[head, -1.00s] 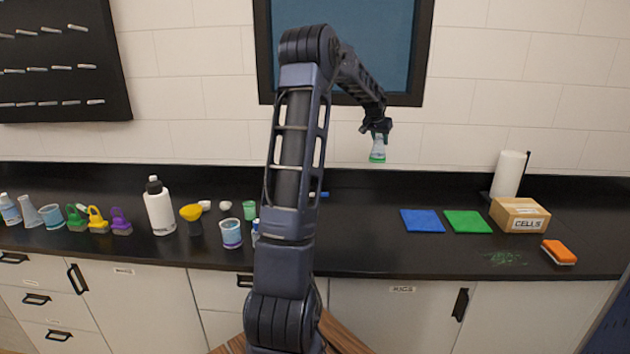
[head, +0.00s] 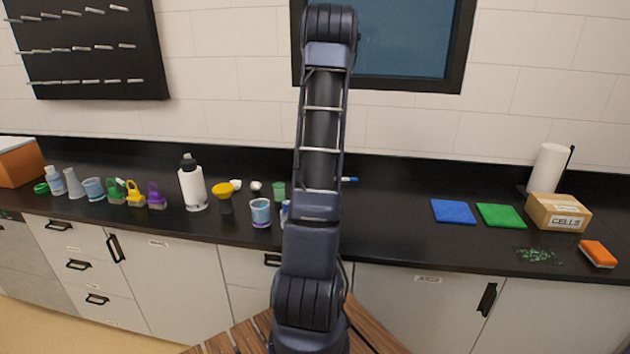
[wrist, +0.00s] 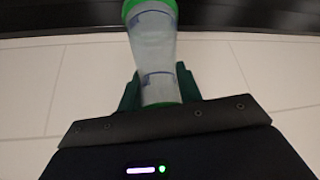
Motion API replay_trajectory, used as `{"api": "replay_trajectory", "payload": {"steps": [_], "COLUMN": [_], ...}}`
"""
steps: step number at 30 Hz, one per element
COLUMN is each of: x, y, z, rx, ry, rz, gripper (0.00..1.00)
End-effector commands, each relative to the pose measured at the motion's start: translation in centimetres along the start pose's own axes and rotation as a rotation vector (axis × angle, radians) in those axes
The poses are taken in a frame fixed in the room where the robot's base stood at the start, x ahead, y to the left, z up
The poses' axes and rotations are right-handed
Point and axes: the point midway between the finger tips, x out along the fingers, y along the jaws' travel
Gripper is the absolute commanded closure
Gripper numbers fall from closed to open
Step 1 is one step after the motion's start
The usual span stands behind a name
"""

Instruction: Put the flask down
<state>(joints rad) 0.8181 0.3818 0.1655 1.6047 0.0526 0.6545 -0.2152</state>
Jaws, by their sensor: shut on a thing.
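My gripper (wrist: 160,92) shows in the wrist view, shut on the flask (wrist: 152,45). The flask is a pale, translucent vessel with green at its far end and blue marks on its side. The wall tiles and a dark band lie behind it in that view. In the head view the gripper and the flask are hidden behind my own upright arm. The black counter (head: 385,215) runs along the wall. A blue mat (head: 453,211) and a green mat (head: 500,216) lie flat on it at the right, both bare.
A cardboard box labelled CELLS (head: 557,212), a paper roll (head: 548,168) and an orange sponge (head: 598,254) stand at the right, near green crumbs (head: 540,255). The counter between my arm and the blue mat is mostly clear.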

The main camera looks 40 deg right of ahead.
Motion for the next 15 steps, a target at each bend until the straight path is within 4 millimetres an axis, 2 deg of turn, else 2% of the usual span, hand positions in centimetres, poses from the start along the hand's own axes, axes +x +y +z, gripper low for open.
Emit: {"api": "replay_trajectory", "payload": {"steps": [3, 8, 15], "x": [0.0, 0.6, 4.7], "y": [-2.2, -3.3, -3.3], "z": [-0.3, -0.1, 2.3], "rx": [-0.043, -0.065, -0.065], "ry": [0.004, 0.004, 0.002], "rz": [-0.024, -0.036, -0.037], "gripper": [0.98, 0.98, 0.98]}}
